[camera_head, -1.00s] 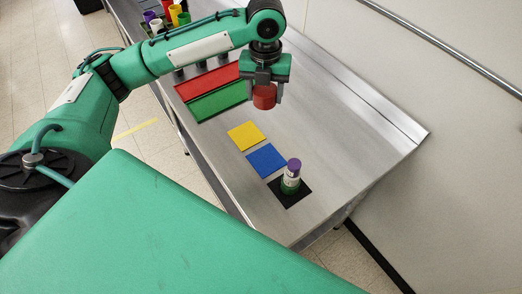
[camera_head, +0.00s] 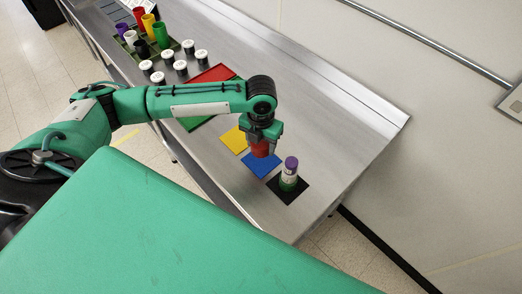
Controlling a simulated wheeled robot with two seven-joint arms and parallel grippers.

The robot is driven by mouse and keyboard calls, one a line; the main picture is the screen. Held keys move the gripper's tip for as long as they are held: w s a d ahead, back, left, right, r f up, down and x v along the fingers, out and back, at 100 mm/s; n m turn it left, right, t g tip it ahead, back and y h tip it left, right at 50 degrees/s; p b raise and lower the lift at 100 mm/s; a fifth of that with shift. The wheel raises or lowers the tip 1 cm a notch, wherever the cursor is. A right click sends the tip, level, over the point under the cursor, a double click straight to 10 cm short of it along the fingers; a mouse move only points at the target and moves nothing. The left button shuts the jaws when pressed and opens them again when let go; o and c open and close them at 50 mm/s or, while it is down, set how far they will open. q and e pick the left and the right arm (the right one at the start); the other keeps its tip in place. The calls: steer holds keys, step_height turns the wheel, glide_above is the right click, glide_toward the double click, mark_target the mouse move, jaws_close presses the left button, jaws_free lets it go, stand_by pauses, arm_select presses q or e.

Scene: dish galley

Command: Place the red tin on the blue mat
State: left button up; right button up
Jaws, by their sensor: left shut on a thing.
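My left gripper (camera_head: 262,140) is shut on the red tin (camera_head: 261,150). It holds the tin over the far part of the blue mat (camera_head: 262,167), near the edge of the yellow mat. The gap between the tin and the mat, if any, is hard to judge from this angle. The gripper hides part of the tin and the far edge of the blue mat. My right gripper is not in view.
A can with a purple top (camera_head: 290,172) stands on the black mat (camera_head: 283,193), close beside the blue mat. The yellow mat (camera_head: 233,139) lies behind. Red (camera_head: 215,74) and green mats, several white-topped jars and a tray (camera_head: 175,46) of coloured cups stand farther back.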

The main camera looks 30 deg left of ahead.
mark_target(262, 141)
arm_select(q)
steer(key=shift+d+f, duration=0.1)
steer(key=shift+f, duration=0.6)
step_height(262, 141, down, 4)
steer(key=shift+f+p, duration=0.15)
steer(key=shift+p, duration=0.35)
steer(key=shift+f, duration=0.1)
steer(key=o, duration=1.1)
step_height(262, 141, up, 12)
steer(key=b, duration=0.3)
steer(key=shift+f, duration=0.2)
steer(key=shift+r, duration=0.35)
